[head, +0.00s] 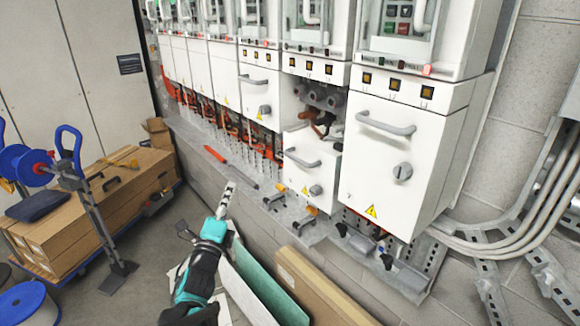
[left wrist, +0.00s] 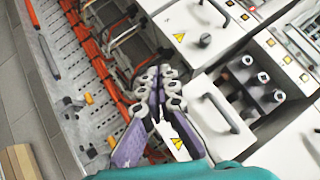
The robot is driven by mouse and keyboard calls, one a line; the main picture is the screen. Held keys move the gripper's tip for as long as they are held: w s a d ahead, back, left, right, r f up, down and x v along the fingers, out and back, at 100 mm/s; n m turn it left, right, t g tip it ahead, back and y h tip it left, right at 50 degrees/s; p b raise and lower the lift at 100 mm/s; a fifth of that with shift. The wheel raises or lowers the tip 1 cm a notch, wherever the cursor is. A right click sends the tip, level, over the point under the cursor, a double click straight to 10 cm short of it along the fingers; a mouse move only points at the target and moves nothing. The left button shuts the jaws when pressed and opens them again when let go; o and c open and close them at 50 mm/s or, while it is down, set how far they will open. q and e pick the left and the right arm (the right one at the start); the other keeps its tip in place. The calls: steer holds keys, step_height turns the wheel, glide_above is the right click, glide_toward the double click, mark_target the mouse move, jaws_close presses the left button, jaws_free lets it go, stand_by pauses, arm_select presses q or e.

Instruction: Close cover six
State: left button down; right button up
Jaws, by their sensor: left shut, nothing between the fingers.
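One white cover (head: 312,172) in the drive row hangs lowered, with its compartment (head: 318,105) open above it; I take it for cover six, though no number is legible. It has a grey bar handle, a dark knob and a yellow warning triangle. In the left wrist view the cover (left wrist: 205,92) is right of my fingers, with round terminals exposed beyond its handle. My left gripper (head: 229,190) is shut and empty, apart from the cover, to its lower left in the head view. The left wrist view shows its fingers (left wrist: 160,92) together. My right gripper is not in view.
A large closed cover (head: 385,150) stands right of the open one, and a closed cover (head: 260,95) stands left. A ledge with orange cables and metal brackets (head: 300,220) runs below. Leaning boards (head: 265,285) and a loaded cart (head: 95,205) occupy the floor.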

arm_select(q)
steer(key=s+d+f+m+g+h+p, duration=0.1)
steer(key=d+f+m+g+h, duration=0.15)
steer(key=m+h, duration=0.4)
steer(key=s+d+f+m+g+h, duration=0.1)
steer(key=d+m+h, duration=0.3)
steer(key=m, duration=0.5)
steer(key=s+d+f+m+g+h+p, duration=0.1)
steer(key=s+d+m+g+h, duration=0.15)
steer(key=m+h, duration=0.35)
steer(key=w+d+r+t+b, duration=0.1)
steer(key=w+d+r, duration=0.5)
steer(key=r, duration=0.3)
steer(key=shift+w+d+r+m+y, duration=0.2)
steer(key=shift+w+d+m+y, duration=0.2)
steer(key=shift+w+m+y, duration=0.05)
step_height(320, 180, up, 17)
steer(key=p, duration=1)
steer(key=shift+p, duration=0.35)
